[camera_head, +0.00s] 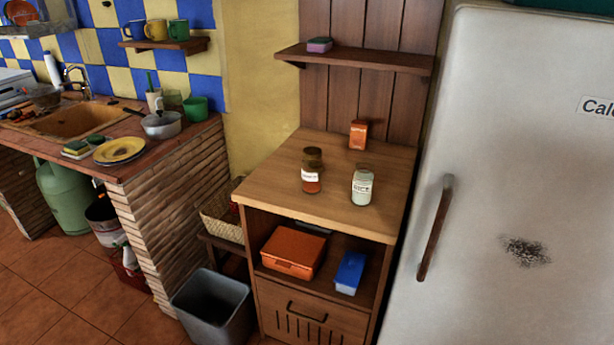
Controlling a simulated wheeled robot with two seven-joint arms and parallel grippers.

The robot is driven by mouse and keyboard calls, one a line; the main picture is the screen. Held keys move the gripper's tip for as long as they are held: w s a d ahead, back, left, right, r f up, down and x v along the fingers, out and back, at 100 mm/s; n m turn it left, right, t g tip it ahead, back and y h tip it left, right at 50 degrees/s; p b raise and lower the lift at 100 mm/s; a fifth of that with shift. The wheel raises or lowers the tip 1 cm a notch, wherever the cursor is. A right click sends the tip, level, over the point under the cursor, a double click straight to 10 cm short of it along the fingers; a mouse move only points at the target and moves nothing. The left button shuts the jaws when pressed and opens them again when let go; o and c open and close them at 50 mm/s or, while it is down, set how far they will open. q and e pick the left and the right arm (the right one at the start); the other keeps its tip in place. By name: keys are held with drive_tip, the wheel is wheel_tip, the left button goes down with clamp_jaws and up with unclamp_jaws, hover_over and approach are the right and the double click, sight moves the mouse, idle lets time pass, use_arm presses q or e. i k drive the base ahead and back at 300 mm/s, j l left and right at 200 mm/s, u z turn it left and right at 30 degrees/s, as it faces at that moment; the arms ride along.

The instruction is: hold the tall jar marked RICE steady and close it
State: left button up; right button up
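The jar marked RICE (362,187) stands upright on the wooden counter of a small cabinet, right of the middle of the head view. It is clear glass with pale contents and a white label; whether a lid sits on it is too small to tell. A second jar (312,172) with reddish contents, a dark upper part and a white label stands just left of it, apart from it. Neither of my grippers shows in the head view.
A small orange box (358,134) stands behind the jars on the counter (272,185). A shelf (375,60) hangs above it. A white fridge (500,180) closes off the right side. A grey bin (212,305) stands on the floor at left. The counter's front is clear.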

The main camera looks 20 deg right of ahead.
sight(363, 174)
drive_tip(key=i+j+z, duration=0.15)
drive_tip(key=j, duration=0.2)
drive_tip(key=i+j+z, duration=0.1)
drive_tip(key=j, duration=0.3)
drive_tip(key=i+j+z, duration=0.15)
drive_tip(key=i+j, duration=0.15)
drive_tip(key=i+j+z, duration=0.1)
drive_tip(key=j, duration=0.35)
drive_tip(key=i+j+z, duration=0.15)
drive_tip(key=j, duration=0.3)
drive_tip(key=i+j+z, duration=0.1)
drive_tip(key=j, duration=0.3)
